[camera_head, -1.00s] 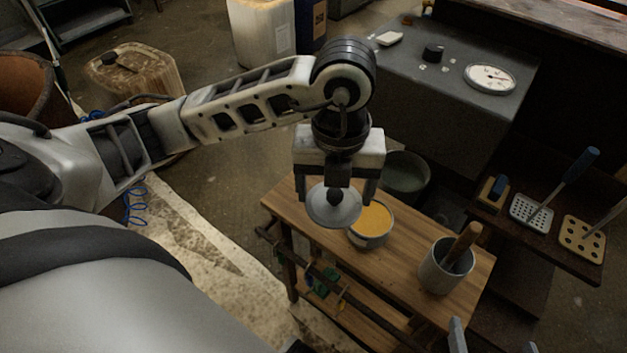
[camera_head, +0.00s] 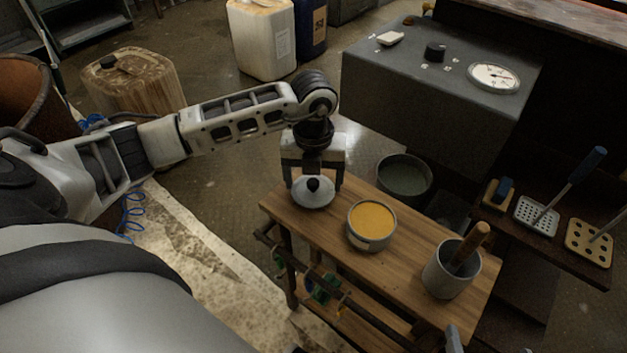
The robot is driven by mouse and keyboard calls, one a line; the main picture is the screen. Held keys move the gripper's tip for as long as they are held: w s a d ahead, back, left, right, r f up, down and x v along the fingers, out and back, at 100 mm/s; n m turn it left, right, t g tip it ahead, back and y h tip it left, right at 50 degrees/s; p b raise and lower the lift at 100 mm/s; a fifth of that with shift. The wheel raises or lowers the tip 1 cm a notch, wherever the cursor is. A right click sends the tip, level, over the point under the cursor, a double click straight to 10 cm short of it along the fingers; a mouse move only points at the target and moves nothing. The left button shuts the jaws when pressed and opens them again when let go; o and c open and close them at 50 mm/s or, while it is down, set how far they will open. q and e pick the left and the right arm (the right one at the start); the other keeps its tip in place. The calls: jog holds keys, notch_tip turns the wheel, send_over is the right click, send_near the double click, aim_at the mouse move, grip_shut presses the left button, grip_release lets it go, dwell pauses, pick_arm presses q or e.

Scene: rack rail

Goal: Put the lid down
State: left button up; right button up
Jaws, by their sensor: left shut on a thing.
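A round grey lid (camera_head: 313,196) with a dark knob is at the left end of the wooden bench (camera_head: 405,272). My left gripper (camera_head: 313,183) points down at it and is shut on its knob. The lid looks low over the bench top; I cannot tell whether it touches the wood. A grey round tin (camera_head: 371,238) with orange-yellow contents stands uncovered just right of the lid. Of my right arm, only a gripper tip (camera_head: 454,338) shows at the bottom edge; its opening cannot be judged.
A grey mortar (camera_head: 448,275) with a wooden pestle stands at the bench's right end. A dark bucket (camera_head: 404,178) is behind the bench. A rack with tools on perforated plates (camera_head: 536,215) stands to the right. Bench wood shows bare between tin and mortar.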

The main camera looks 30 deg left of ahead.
pick_arm(q)
jog(key=shift+f, duration=0.3)
pick_arm(e)
jog(key=shift+a+f, duration=0.1)
jog(key=shift+f, duration=0.05)
pick_arm(q)
jog(key=shift+f, duration=0.15)
pick_arm(e)
jog(key=shift+f, duration=0.2)
pick_arm(q)
jog(key=o, duration=1)
